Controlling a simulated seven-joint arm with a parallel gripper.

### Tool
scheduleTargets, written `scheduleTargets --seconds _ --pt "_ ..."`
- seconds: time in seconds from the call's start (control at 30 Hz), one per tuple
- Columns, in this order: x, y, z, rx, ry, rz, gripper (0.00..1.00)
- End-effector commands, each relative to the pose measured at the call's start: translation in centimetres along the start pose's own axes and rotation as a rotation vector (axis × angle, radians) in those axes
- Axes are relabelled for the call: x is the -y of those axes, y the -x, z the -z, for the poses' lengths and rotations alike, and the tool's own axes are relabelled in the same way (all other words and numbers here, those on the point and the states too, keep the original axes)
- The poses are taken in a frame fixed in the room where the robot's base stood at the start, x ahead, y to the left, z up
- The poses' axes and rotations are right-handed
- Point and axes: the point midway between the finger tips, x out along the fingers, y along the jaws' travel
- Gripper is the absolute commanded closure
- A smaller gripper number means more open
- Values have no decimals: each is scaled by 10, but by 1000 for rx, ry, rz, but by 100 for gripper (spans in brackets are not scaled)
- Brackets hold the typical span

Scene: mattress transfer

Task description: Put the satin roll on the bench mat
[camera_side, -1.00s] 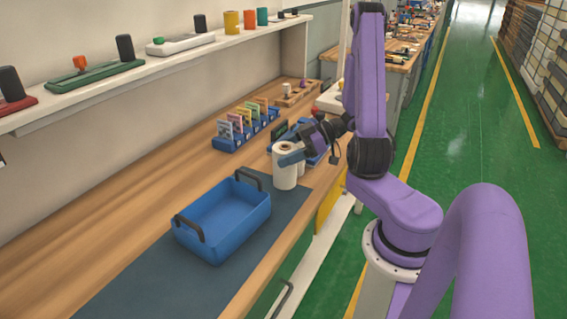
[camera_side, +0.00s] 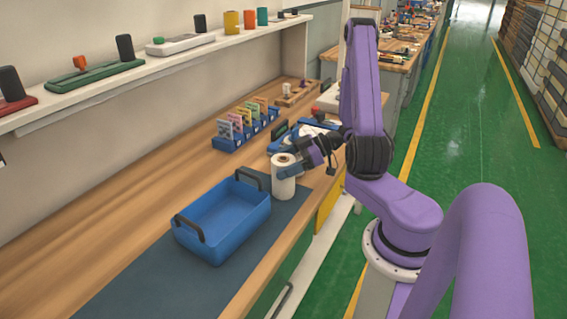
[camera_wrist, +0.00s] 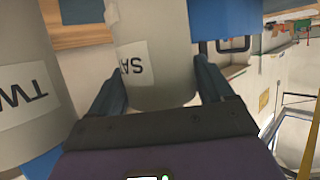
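In the wrist view a grey-white roll with an upside-down label reading "SA…" (camera_wrist: 150,60), apparently the satin roll, is between the two fingers of my gripper (camera_wrist: 160,85). The fingers lie close along both its sides; I cannot tell whether they press on it. A second roll labelled "TW…" (camera_wrist: 28,95) stands close on the left. In the side view one white roll (camera_side: 284,180) shows at the far end of the dark bench mat (camera_side: 150,275), with my gripper (camera_side: 298,158) just behind and right of it. Any roll behind it is hidden there.
A blue tray with dark handles (camera_side: 222,222) sits on the mat, close to the rolls. Beyond are a blue rack of coloured cards (camera_side: 230,142) and other blue items (camera_side: 283,138). A wall shelf (camera_side: 190,48) runs along the left. Bare mat lies in front of the tray.

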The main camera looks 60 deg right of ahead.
Motion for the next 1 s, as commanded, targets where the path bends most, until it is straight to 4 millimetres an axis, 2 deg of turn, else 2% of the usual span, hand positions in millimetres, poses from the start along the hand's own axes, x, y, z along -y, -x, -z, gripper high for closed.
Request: scheduleTargets --seconds 0.4,0.57,0.8,1.0 --pt "0 3 4 0 1 -2 0" --pt "-1 27 3 0 1 -6 0" --pt "-1 76 3 0 3 -6 0" --pt "-1 107 3 0 3 -4 0"
